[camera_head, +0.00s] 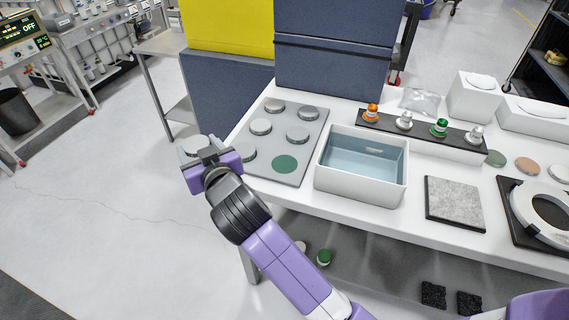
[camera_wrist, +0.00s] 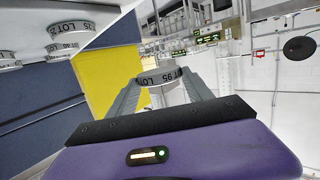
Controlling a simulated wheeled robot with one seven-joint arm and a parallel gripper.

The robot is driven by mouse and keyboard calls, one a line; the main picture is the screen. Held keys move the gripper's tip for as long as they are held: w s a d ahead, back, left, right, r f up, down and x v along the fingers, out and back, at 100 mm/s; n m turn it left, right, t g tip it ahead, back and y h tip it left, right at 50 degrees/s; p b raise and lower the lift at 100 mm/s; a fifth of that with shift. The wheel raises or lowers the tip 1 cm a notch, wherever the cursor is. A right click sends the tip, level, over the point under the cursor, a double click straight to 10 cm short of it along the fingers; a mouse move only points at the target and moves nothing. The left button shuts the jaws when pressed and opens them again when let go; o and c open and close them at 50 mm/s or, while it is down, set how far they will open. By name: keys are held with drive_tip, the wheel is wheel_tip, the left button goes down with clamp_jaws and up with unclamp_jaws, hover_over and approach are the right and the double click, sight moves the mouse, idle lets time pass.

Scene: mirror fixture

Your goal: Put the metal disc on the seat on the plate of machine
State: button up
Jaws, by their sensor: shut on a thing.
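My gripper (camera_head: 198,149) is shut on a metal disc (camera_wrist: 158,77), gripping its rim between the two fingers. The disc also shows in the head view (camera_head: 195,142), left of the table edge and clear of any surface. Lettering with "LOT" shows on its side in the wrist view. A grey plate (camera_head: 311,149) on the table bears several similar metal discs and one bare green round spot (camera_head: 285,163). At the far right, a white ring (camera_head: 521,203) lies on a black square plate (camera_head: 506,184). I cannot tell which of these is the machine's plate.
A white tub of bluish liquid (camera_head: 360,187) stands right of the grey plate. Behind it is a black strip (camera_head: 421,127) with several knobbed pieces. A grey textured pad (camera_head: 454,203) lies to the right. Dark blue and yellow panels (camera_head: 228,25) rise behind the table.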

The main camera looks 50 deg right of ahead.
drive_tip(key=d+r+m+g+h, duration=0.2)
drive_tip(key=d+r+m+h, duration=0.1)
drive_tip(key=d+r, duration=0.4)
wheel_tip(320, 180, up, 4)
drive_tip(key=f+m+g+h, duration=0.1)
drive_tip(key=m+g+h, duration=0.6)
drive_tip(key=g, duration=0.1)
hover_over(282, 170)
drive_tip(key=shift+r, duration=0.25)
wheel_tip(282, 170, down, 16)
drive_tip(key=shift+f+p, duration=0.1)
drive_tip(key=shift+p, duration=0.3)
drive_tip(key=shift+f, duration=1.7)
drive_tip(key=shift+f+b, duration=0.25)
drive_tip(key=shift+b, duration=0.15)
